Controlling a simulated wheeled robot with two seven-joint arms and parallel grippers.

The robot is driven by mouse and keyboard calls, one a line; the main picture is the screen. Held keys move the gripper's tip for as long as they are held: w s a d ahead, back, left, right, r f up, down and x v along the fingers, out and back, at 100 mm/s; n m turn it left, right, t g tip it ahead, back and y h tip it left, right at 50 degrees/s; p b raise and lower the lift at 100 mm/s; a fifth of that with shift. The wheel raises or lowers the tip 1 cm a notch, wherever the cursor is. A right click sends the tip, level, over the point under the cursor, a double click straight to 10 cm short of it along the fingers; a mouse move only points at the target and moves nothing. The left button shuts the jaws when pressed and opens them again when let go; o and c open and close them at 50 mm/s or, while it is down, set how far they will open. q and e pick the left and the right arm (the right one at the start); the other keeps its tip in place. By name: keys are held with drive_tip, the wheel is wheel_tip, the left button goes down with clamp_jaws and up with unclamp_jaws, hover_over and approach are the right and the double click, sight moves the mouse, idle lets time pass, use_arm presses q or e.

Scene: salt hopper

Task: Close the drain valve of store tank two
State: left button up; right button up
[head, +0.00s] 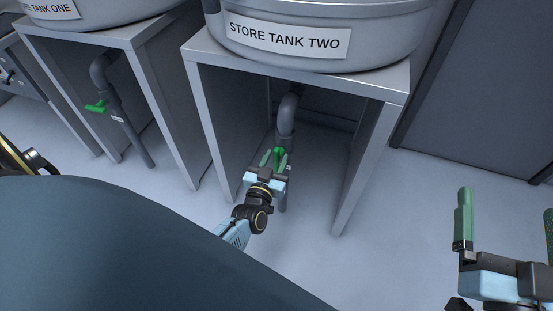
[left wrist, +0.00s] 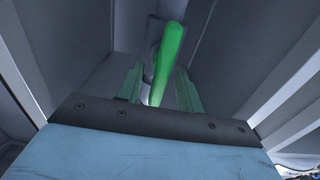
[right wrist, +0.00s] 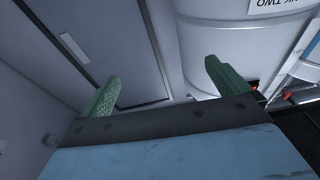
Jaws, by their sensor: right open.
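Store tank two (head: 300,40) stands on a grey frame. Its bent drain pipe (head: 287,115) comes down beneath the tank and carries a green valve handle (head: 280,155). In the head view the handle looks roughly in line with the pipe. My left gripper (head: 272,165) is at this handle. In the left wrist view the green handle (left wrist: 168,60) lies between the two fingers of the left gripper (left wrist: 158,92), with narrow gaps seeming to show on both sides. Contact is unclear. My right gripper (head: 507,222) is open and empty, away to the right.
Frame legs (head: 365,155) stand on both sides of the left gripper. At the left, store tank one's drain pipe has a green handle (head: 96,107) pointing sideways. A dark door or panel (head: 480,90) is at the right. The floor (head: 420,200) before it is clear.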

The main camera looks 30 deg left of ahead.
use_arm(q)
drive_tip(key=shift+w+a, duration=0.1)
drive_tip(key=shift+w, duration=0.4)
use_arm(e)
drive_tip(key=shift+s+r+t, duration=0.2)
drive_tip(key=shift+r+t, duration=0.4)
drive_tip(key=shift+r, duration=0.25)
use_arm(q)
clamp_jaws()
use_arm(e)
drive_tip(key=shift+f, duration=0.1)
